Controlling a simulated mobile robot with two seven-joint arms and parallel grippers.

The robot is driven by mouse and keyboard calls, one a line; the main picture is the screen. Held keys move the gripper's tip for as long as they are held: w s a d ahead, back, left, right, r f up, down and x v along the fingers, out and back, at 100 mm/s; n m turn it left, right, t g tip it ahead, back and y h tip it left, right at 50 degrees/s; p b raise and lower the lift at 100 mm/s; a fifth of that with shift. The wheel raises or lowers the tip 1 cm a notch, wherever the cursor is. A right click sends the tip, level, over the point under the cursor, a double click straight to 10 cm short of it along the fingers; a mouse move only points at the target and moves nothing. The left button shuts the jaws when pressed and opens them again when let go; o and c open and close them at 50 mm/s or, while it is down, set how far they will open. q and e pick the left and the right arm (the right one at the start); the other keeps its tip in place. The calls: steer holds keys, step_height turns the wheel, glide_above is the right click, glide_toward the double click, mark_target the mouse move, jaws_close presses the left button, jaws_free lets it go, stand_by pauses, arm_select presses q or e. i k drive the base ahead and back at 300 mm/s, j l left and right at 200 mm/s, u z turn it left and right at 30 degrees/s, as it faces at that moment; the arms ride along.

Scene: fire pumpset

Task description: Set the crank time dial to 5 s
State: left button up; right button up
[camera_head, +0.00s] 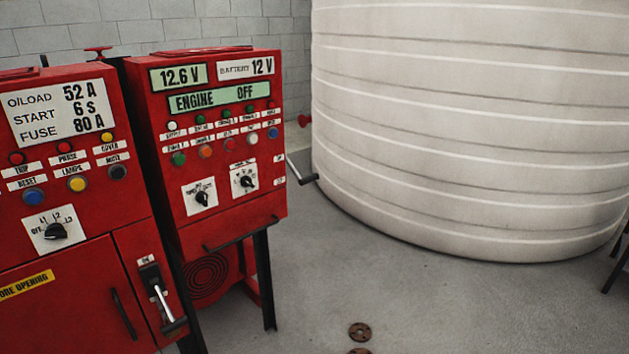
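A red engine control panel (222,140) stands left of centre on dark legs. Its displays read 12.6 V, battery 12 V and ENGINE OFF. Two black rotary dials on white plates sit low on its face: a left dial (202,198) and a right dial (246,181). Their scale marks and labels are too small to read, so I cannot tell which is the crank time dial or where either points. Neither of my grippers is in view.
Another red panel (60,190) at the left has a display reading START 6 S, a selector knob (55,231) and a lever (163,305). A crank handle (301,172) juts from the engine panel's right side. A large white tank (470,130) fills the right. Floor in front is mostly clear.

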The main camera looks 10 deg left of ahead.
mark_target(246, 181)
steer(key=i+l+z, duration=0.2)
steer(key=z, duration=0.25)
steer(key=i+l+z, duration=0.2)
steer(key=l+z, duration=0.2)
steer(key=i+l+z, duration=0.1)
steer(key=i+z, duration=0.15)
steer(key=z, duration=0.2)
steer(key=i+u, duration=0.35)
steer(key=i+l+u, duration=0.1)
steer(key=i+u, duration=0.25)
steer(key=i+l+u, duration=0.35)
steer(key=i+j, duration=0.05)
steer(key=j, duration=0.05)
